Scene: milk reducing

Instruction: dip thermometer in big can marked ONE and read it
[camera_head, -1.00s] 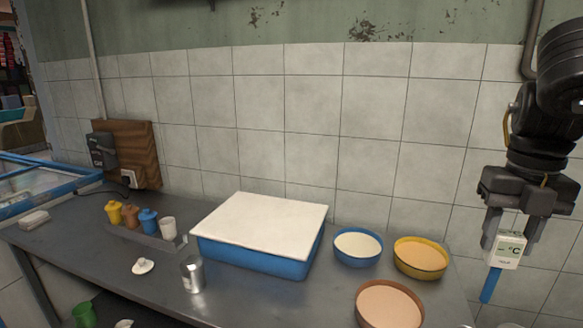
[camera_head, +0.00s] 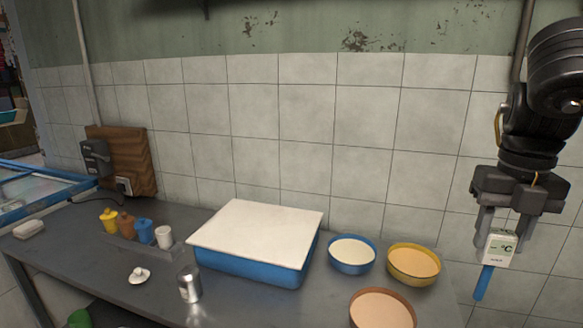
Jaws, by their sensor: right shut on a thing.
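My right gripper (camera_head: 500,236) is at the right of the view, pointing down and shut on the thermometer. The thermometer (camera_head: 497,249) has a white body with a °C display and a blue probe pointing down. Its reading is too small to tell. It hangs in the air, right of the bowls as seen here. No big can marked ONE shows in this view. My left gripper is not in view.
A metal counter (camera_head: 105,262) runs along a tiled wall. It holds a blue tub with a white top (camera_head: 255,262), a blue bowl (camera_head: 352,266), a yellow bowl (camera_head: 413,279), a brown bowl (camera_head: 382,310), a small metal can (camera_head: 190,284) and a rack of small coloured containers (camera_head: 145,232).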

